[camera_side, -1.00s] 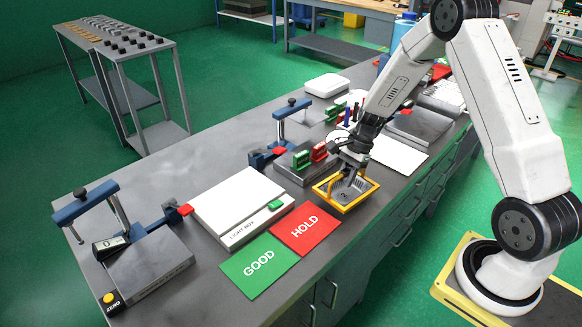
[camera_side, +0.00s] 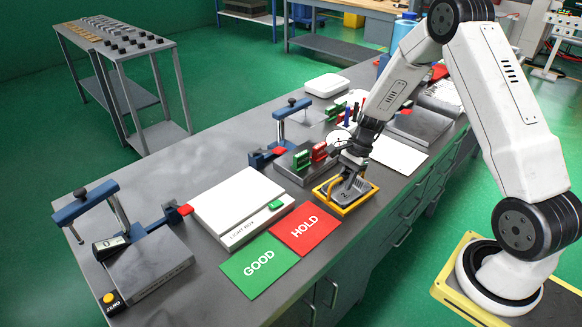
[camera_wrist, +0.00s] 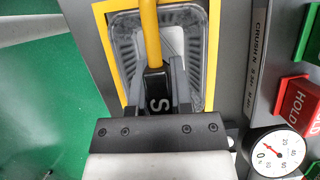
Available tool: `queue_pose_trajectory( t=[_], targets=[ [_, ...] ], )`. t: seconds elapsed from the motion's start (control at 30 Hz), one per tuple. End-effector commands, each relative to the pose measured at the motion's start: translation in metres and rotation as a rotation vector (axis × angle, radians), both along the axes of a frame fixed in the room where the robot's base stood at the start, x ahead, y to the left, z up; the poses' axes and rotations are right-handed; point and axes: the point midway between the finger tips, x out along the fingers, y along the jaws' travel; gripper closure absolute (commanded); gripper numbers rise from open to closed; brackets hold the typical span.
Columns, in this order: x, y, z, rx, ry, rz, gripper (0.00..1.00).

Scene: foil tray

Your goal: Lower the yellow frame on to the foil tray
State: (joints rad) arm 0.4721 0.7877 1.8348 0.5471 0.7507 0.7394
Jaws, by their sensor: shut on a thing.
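The yellow frame (camera_side: 343,211) surrounds the grey foil tray (camera_side: 362,188) on the bench in the side view. In the wrist view the frame (camera_wrist: 213,60) runs along the sides of the ribbed tray (camera_wrist: 121,48). It looks low around the tray's rim, but I cannot tell whether it touches all round. My gripper (camera_side: 351,177) is over the middle of the tray. In the wrist view my gripper (camera_wrist: 158,88) is shut on the frame's yellow handle, at a black block marked with a letter. My gripper hides the near side of frame and tray.
The red HOLD card (camera_side: 305,230) and green GOOD card (camera_side: 259,265) lie left of the frame. A grey block with red and green tags (camera_side: 300,170) stands close behind it. A dial gauge (camera_wrist: 277,153) is at right in the wrist view. The bench edge is near.

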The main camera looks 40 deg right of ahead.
Motion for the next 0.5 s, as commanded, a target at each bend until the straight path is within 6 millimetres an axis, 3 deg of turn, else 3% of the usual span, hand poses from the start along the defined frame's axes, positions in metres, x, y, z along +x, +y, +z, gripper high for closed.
queue_pose_trajectory(
  t=[0.5],
  targets=[
    [0.0003, -0.0001, -0.0052, 0.000, 0.000, 0.000, 1.00]
  ],
)
